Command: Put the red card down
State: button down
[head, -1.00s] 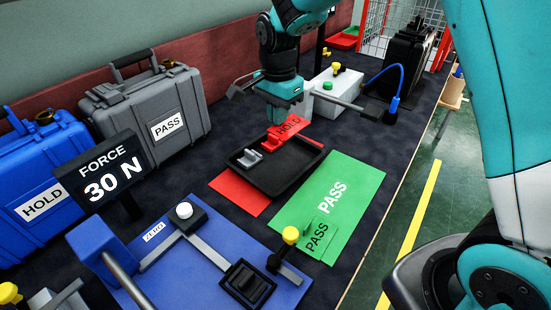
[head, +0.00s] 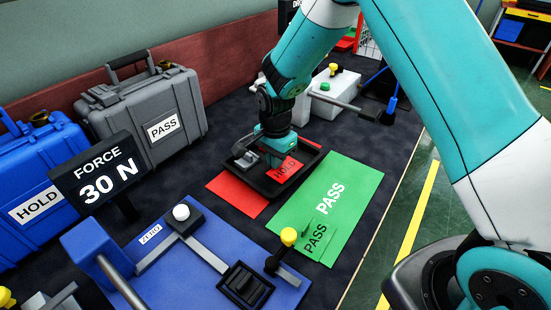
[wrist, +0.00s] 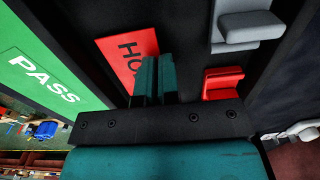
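The red card (head: 286,169) marked HOLD is inside the black tray (head: 311,165), low over or on its floor; I cannot tell whether it touches. It also shows in the wrist view (wrist: 118,53), partly hidden by my fingers. My gripper (head: 277,158) is lowered into the tray at the card's far side. In the wrist view its teal fingers (wrist: 156,80) are close together and appear shut on the card, though the grip itself is hidden. A grey bracket (head: 246,160) and a red bracket (wrist: 223,80) stand in the tray beside it.
A red mat (head: 236,194) lies left of the tray. A green PASS mat (head: 345,185) with a green PASS card (head: 316,240) lies right. A blue board (head: 185,265) with a force display (head: 100,178) is in front. Grey (head: 150,110) and blue (head: 40,185) cases stand left.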

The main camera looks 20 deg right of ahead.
jog(key=c, duration=1.8)
grip_release()
jog(key=shift+f, duration=0.15)
jog(key=o, duration=0.4)
jog(key=shift+o, duration=0.2)
notch_tip(320, 180, up, 12)
jog(key=s+a+r+n+y, duration=0.1)
jog(key=s+r+n, duration=0.3)
jog(key=s, duration=0.5)
jog(key=s+a+r+n+y, duration=0.1)
jog(key=s+r+n, duration=0.2)
jog(key=s+n, duration=0.6)
jog(key=s+a+r+n+y, duration=0.2)
jog(key=s+r+n, duration=0.2)
jog(key=s, duration=0.5)
jog(key=n, duration=0.2)
jog(key=shift+s+r+n, duration=0.2)
jog(key=shift+r+n, duration=0.1)
jog(key=shift+r, duration=0.05)
